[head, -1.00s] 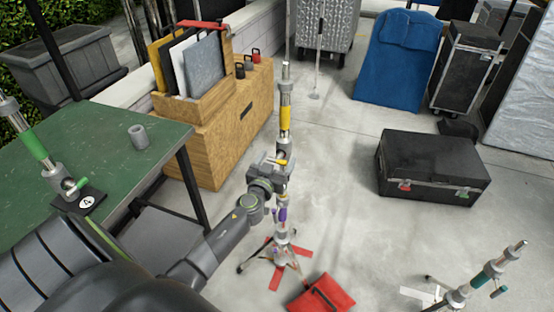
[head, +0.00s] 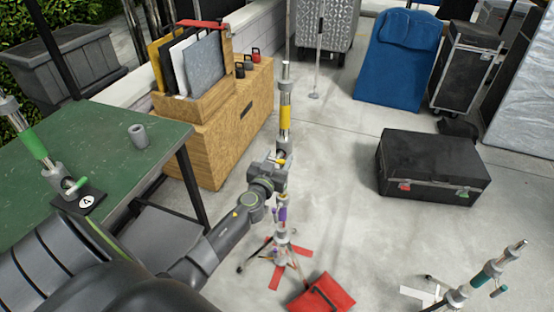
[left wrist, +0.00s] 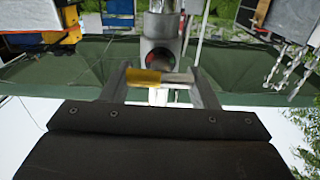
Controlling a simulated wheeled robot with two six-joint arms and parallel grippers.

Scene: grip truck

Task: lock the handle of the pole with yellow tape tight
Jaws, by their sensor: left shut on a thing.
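The pole with yellow tape (head: 285,117) stands upright in the middle of the head view, silver with a yellow band near its top. Its small handle with a yellow end (head: 281,161) sticks out at the collar below the band. My left gripper (head: 280,166) is at that collar, shut on the handle. In the left wrist view the yellow-ended handle (left wrist: 145,77) lies crosswise between the two fingers of my left gripper (left wrist: 160,83), in front of the round pole fitting (left wrist: 160,58). My right gripper is not in view.
A green table (head: 110,165) at left carries a pole with green tape (head: 38,148) and a grey cylinder (head: 138,136). A wooden box (head: 215,140) stands behind. A red bag (head: 322,294) lies near the pole's base. A teal-taped pole (head: 484,278) stands at right.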

